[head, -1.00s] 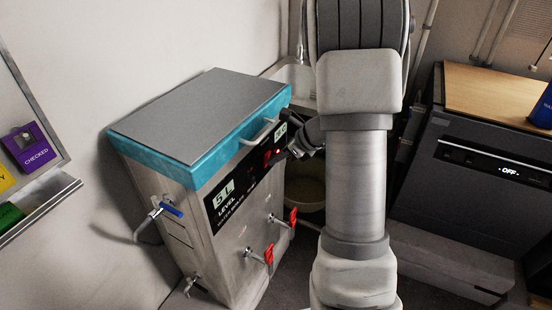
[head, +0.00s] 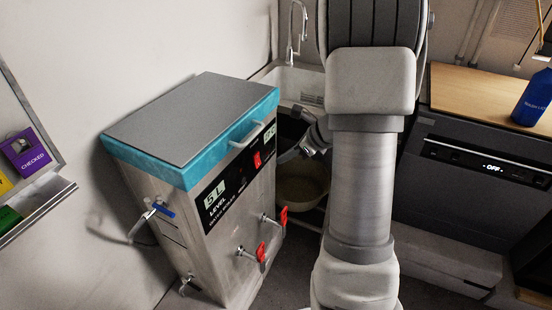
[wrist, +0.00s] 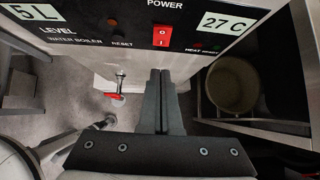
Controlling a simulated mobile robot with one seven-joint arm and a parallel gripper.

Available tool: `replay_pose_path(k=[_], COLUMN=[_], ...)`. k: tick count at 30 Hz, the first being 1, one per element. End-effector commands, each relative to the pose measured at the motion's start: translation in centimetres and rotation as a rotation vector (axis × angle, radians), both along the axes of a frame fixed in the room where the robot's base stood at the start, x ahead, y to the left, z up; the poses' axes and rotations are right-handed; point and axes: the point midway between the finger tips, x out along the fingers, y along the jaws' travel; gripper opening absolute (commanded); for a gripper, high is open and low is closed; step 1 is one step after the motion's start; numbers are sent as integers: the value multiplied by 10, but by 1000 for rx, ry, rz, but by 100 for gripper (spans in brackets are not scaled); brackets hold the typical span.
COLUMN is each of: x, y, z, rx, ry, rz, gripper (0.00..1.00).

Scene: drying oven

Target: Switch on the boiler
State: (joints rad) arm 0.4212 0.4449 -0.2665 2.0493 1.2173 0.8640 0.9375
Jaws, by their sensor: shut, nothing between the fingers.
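The boiler (head: 190,150) is a metal box with a teal-edged grey lid, at the left in the head view. Its black front panel carries a red power switch (head: 257,159), which also shows in the wrist view (wrist: 162,37). I cannot tell which side of the switch is pressed in. The displays read 5 L (wrist: 33,12) and 27 C (wrist: 225,22). My gripper (wrist: 160,72) is shut and empty, its fingertips just below the switch in the wrist view. In the head view my gripper (head: 310,150) is to the right of the panel, apart from it.
Red-handled taps (head: 262,252) stick out of the boiler's front, and a blue-handled one (head: 163,210) from its side. A sink (head: 300,82) and a bucket (head: 300,187) are behind my arm. A dark appliance reading OFF (head: 470,190) and a blue bottle (head: 535,98) are at the right.

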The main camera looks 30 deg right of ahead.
Motion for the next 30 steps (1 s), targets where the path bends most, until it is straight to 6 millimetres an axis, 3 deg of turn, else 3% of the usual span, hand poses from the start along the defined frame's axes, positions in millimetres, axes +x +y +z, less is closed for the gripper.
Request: replay_pose_path(k=[1,3,12,24,30], x=[-6,-14,-33,-35,-48], y=[-5,-10,-23,-24,-31], z=[15,26,53,53,40], rx=[0,0,1,2,10], ry=[-1,-1,1,2,-11], rz=[-3,-3,-2,0,-6], gripper=[0,0,0,0,0])
